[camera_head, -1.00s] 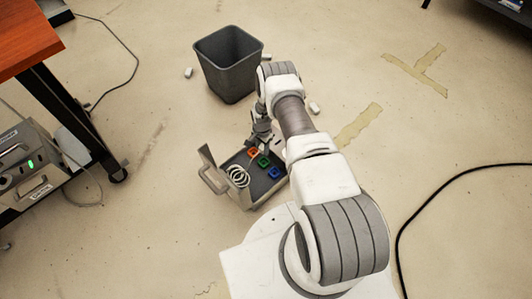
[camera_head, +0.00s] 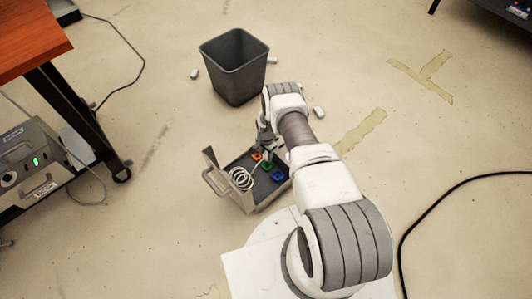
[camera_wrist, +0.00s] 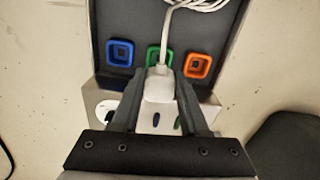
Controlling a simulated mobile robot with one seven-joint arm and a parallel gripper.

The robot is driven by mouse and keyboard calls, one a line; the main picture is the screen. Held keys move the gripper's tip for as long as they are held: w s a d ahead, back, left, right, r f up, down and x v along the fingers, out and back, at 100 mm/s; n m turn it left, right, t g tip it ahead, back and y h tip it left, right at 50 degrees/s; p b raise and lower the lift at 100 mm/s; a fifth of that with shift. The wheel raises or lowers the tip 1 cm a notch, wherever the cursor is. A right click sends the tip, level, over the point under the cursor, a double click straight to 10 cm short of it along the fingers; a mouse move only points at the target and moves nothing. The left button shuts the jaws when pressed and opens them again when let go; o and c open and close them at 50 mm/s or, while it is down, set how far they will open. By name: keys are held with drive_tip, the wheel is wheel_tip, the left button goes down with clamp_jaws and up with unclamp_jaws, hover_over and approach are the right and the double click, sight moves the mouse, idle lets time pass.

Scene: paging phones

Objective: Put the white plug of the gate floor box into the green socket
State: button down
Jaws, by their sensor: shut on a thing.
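The gate floor box (camera_head: 243,205) lies open on the floor, with a blue socket (camera_wrist: 121,53), a green socket (camera_wrist: 155,54) and an orange socket (camera_wrist: 197,66) in a row on its dark inner panel. The green socket also shows in the head view (camera_head: 267,167). My gripper (camera_wrist: 158,80) is shut on the white plug (camera_wrist: 158,88). I cannot tell the plug's height over the panel. In the head view my arm hides the plug.
A coiled white cable (camera_head: 240,178) lies in the box. The lid with its handle (camera_head: 214,181) stands open at the left. A grey bin (camera_head: 234,75) stands beyond the box. Small white pieces (camera_head: 319,112) lie on the floor. A desk stands at the left.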

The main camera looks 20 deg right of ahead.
sight(266, 155)
drive_tip(key=shift+f, duration=3)
drive_tip(key=shift+c, duration=1.7)
unclamp_jaws()
wheel_tip(266, 155, up, 17)
drive_tip(key=p, duration=0.9)
drive_tip(key=shift+r, duration=0.2)
